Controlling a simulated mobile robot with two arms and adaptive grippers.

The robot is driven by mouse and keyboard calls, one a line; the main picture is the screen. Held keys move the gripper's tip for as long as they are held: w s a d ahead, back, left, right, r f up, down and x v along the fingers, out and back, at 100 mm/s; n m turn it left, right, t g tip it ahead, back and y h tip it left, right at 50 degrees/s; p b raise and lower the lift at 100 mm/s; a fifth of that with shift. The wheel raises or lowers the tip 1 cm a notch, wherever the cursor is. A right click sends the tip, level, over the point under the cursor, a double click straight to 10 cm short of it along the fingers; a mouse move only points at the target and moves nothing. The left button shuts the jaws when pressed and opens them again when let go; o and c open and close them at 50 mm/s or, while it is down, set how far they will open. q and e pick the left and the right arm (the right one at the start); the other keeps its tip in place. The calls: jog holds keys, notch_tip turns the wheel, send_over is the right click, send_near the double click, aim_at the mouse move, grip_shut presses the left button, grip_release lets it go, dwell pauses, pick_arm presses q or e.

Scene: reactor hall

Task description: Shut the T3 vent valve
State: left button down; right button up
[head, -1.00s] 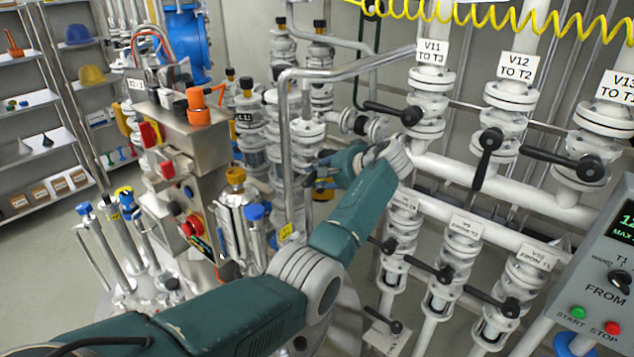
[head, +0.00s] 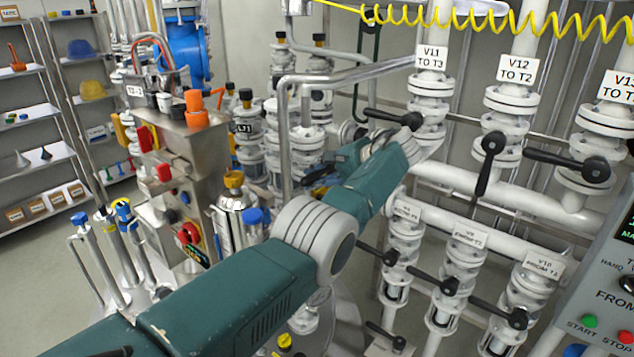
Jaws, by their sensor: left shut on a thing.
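My left arm comes in from the lower left and bends back at the wrist. My left gripper (head: 320,184) is small and mostly hidden behind its own wrist, in front of the white flanged pipework. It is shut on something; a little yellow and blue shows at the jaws. What it holds looks like the T3 vent valve's handle, but its shape and angle are hidden. No vent label is readable. The valve labelled V11 TO T3 (head: 428,108) stands just right of and above the wrist, its black lever (head: 392,117) pointing left. My right gripper is not in view.
The V12 valve (head: 494,125) has its lever down; the right-hand valve's lever (head: 568,162) points left. Lower labelled valves (head: 465,262) stand below. A control box (head: 190,145) and a steel cylinder (head: 236,215) stand left of my forearm. A control panel (head: 610,280) is at right.

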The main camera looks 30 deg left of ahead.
pick_arm(q)
jog(key=shift+a+r, duration=0.1)
jog(key=shift+r, duration=0.15)
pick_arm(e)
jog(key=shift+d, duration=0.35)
pick_arm(q)
jog(key=c, duration=1.4)
grip_release()
jog(key=shift+w, duration=0.1)
jog(key=shift+c, duration=0.2)
jog(key=shift+a+f, duration=0.1)
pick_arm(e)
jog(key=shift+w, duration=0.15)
pick_arm(q)
jog(key=v, duration=1.2)
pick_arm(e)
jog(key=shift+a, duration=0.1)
